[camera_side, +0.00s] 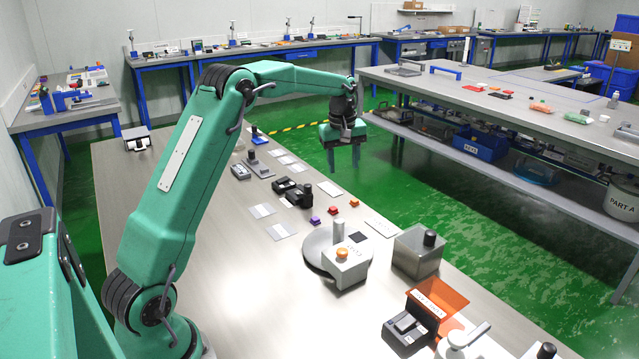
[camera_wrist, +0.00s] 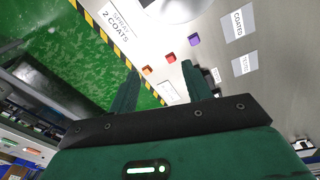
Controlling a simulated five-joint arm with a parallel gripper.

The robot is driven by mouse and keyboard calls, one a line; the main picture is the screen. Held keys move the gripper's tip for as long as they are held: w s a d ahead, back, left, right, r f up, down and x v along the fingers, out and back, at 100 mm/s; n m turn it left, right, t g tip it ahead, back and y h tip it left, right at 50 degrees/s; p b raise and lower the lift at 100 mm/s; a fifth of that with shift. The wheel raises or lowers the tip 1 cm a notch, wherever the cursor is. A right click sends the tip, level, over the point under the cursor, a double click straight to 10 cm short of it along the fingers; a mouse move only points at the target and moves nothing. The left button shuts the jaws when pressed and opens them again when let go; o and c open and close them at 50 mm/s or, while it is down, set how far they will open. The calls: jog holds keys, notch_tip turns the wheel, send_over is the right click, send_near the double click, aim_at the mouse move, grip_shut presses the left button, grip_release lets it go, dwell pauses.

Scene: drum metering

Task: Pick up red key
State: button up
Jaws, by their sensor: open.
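The red key (camera_side: 333,210) is a small block on the grey bench, between an orange key (camera_side: 354,202) and a purple key (camera_side: 315,221). My gripper (camera_side: 343,166) is raised well above the bench, pointing down, with its fingers apart and nothing between them. In the wrist view, the red key (camera_wrist: 171,57) shows just past the open fingertips (camera_wrist: 160,69), nearer the right finger. The orange key (camera_wrist: 147,71) lies to its lower left and the purple key (camera_wrist: 194,40) to its upper right. The gripper touches none of them.
A round grey plate (camera_side: 318,262) and a white box with an orange button (camera_side: 345,268) stand in front of the keys. Black devices (camera_side: 298,194) sit behind them. A grey bin (camera_side: 418,252) stands to the right. The bench edge and green floor are close by.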

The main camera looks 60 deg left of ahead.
aim_at(333, 208)
jog(key=a+f+n, duration=0.1)
jog(key=a+f, duration=0.1)
jog(key=f, duration=0.1)
jog(key=w+a+f+n, duration=0.1)
jog(key=a+f, duration=0.2)
jog(key=f, duration=0.1)
jog(key=w+a+f+n+g, duration=0.1)
jog(key=a+f, duration=0.1)
jog(key=f, duration=0.1)
jog(key=shift+w+a+f+n, duration=0.2)
jog(key=shift+w+a+n, duration=0.05)
jog(key=shift+a+n, duration=0.15)
jog(key=shift+f, duration=1.35)
jog(key=shift+w+f, duration=0.15)
jog(key=shift+f, duration=2.45)
jog(key=c, duration=1.1)
